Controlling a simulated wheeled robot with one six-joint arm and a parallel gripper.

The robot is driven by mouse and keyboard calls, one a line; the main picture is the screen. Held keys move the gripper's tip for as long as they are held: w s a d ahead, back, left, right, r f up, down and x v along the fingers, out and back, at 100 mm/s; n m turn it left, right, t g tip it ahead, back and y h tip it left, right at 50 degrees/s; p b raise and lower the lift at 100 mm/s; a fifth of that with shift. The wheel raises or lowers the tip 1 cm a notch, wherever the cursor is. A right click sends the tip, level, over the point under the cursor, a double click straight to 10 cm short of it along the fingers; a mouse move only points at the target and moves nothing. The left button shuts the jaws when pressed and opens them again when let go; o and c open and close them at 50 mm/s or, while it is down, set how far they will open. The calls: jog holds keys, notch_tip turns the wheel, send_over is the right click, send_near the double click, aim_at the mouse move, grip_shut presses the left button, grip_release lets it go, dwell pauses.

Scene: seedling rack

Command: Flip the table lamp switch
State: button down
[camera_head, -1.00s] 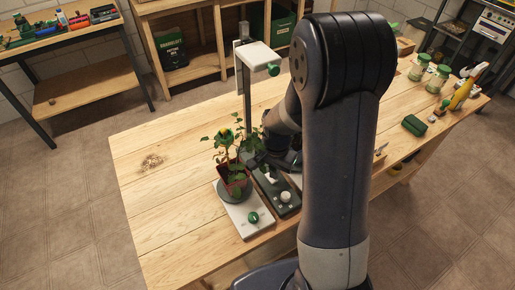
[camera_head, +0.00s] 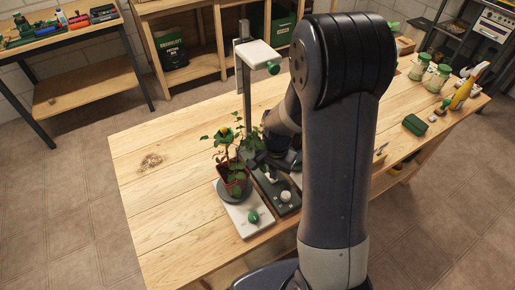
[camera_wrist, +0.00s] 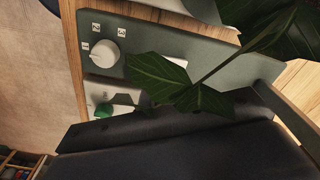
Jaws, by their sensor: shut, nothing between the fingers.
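The table lamp has a white head (camera_head: 259,54) on a grey upright post above the workbench. Its dark grey-green base panel (camera_head: 288,210) lies flat on the bench and carries a white round knob (camera_head: 285,196). In the wrist view the panel (camera_wrist: 143,33) shows the white knob (camera_wrist: 103,53) with small marked labels. A pale plate (camera_wrist: 172,62) beside the knob is partly covered by a leaf, so the switch's position cannot be told. My gripper (camera_head: 269,166) is shut and empty, low over the panel behind the knob. Contact with the switch is not visible.
A potted plant (camera_head: 235,185) stands close left of my gripper on a white stand with a green knob (camera_head: 253,217). Its leaves (camera_wrist: 165,80) cross the wrist view. The bench's left side is clear.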

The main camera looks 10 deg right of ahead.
jog(key=shift+f+b, duration=0.45)
jog(key=shift+f, duration=0.15)
jog(key=shift+r, duration=0.1)
jog(key=shift+r+p, duration=2.65)
jog(key=shift+r, duration=0.85)
jog(key=shift+f, duration=0.1)
